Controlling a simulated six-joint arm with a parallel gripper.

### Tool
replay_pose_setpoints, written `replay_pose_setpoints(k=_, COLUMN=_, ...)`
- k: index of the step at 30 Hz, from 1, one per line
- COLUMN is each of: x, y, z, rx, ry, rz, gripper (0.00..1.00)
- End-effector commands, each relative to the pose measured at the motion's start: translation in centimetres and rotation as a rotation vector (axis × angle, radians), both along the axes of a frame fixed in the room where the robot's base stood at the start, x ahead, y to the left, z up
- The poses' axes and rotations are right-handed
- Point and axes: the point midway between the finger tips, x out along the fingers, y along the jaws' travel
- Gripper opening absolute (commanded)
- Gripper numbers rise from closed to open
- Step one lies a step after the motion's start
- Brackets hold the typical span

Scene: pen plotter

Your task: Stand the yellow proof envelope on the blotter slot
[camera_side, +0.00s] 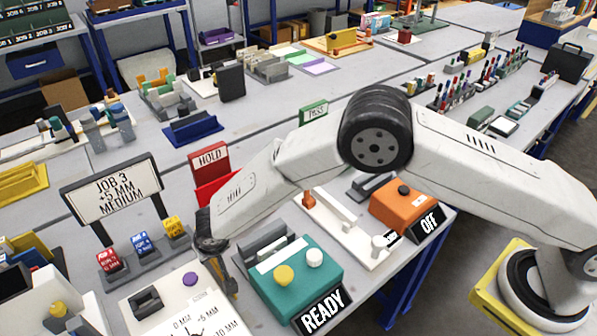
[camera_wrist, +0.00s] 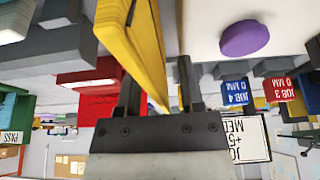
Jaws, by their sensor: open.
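The yellow proof envelope (camera_side: 229,284) is a thin upright slab, seen nearly edge-on below my gripper (camera_side: 220,264) in the side view. In the wrist view the envelope (camera_wrist: 130,42) reaches between the two dark fingers of my gripper (camera_wrist: 158,88). The fingers are open, with a visible gap on the right side of the envelope; contact on the left is unclear. Grey slotted blocks stand on both sides: one by the teal unit (camera_side: 262,250), one on the white panel (camera_side: 146,301). I cannot tell which is the blotter slot. The envelope's lower edge is hidden.
The teal unit (camera_side: 300,283) with its READY sign is close on the right. The white panel has a purple button (camera_side: 190,279). A red HOLD holder (camera_side: 210,168) stands behind. Small red, blue and yellow job blocks (camera_side: 141,243) and a JOB 3 sign (camera_side: 112,192) are left.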

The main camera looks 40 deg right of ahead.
Motion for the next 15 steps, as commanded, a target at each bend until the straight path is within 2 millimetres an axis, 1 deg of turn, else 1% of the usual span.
replay_pose_setpoints(k=8, x=0.00, y=0.00, z=-0.26, rx=0.000, ry=0.000, rz=0.000, gripper=0.49)
replay_pose_setpoints(k=9, x=0.00, y=0.00, z=-0.25, rx=0.000, ry=0.000, rz=0.000, gripper=0.42)
replay_pose_setpoints(k=10, x=0.00, y=0.00, z=-0.25, rx=0.000, ry=0.000, rz=0.000, gripper=0.33)
replay_pose_setpoints(k=11, x=0.00, y=0.00, z=-0.25, rx=0.000, ry=0.000, rz=0.000, gripper=0.23)
replay_pose_setpoints(k=12, x=0.00, y=0.00, z=-0.25, rx=0.000, ry=0.000, rz=0.000, gripper=0.10)
replay_pose_setpoints(k=13, x=0.00, y=0.00, z=-0.25, rx=0.000, ry=0.000, rz=0.000, gripper=0.01)
replay_pose_setpoints(k=15, x=0.00, y=0.00, z=-0.24, rx=0.000, ry=0.000, rz=0.000, gripper=0.00)
